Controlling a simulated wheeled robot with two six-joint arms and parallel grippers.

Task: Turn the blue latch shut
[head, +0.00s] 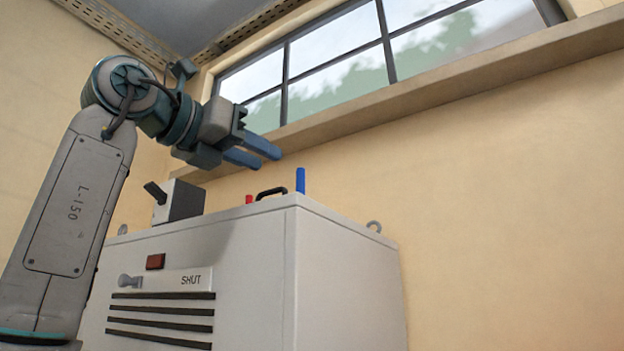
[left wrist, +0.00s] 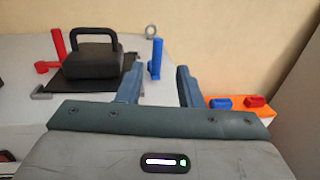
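The blue latch (head: 300,180) stands upright at the near top corner of the grey cabinet in the head view. In the left wrist view the blue latch (left wrist: 157,58) is an upright post with a wider foot, near a black plate. My left gripper (head: 262,150) is above the cabinet top, up and to the left of the latch, and not touching it. In the left wrist view my left gripper (left wrist: 161,72) is open and empty, and the latch shows beyond the gap between its fingers. My right gripper is not in view.
A black-handled block (left wrist: 90,59) and a red lever (left wrist: 59,45) sit left of the latch. An orange-topped surface (left wrist: 240,112) with blue and red pieces is at right. The cabinet front (head: 250,270) has a "SHUT" label (head: 191,281). A window ledge (head: 440,78) runs behind.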

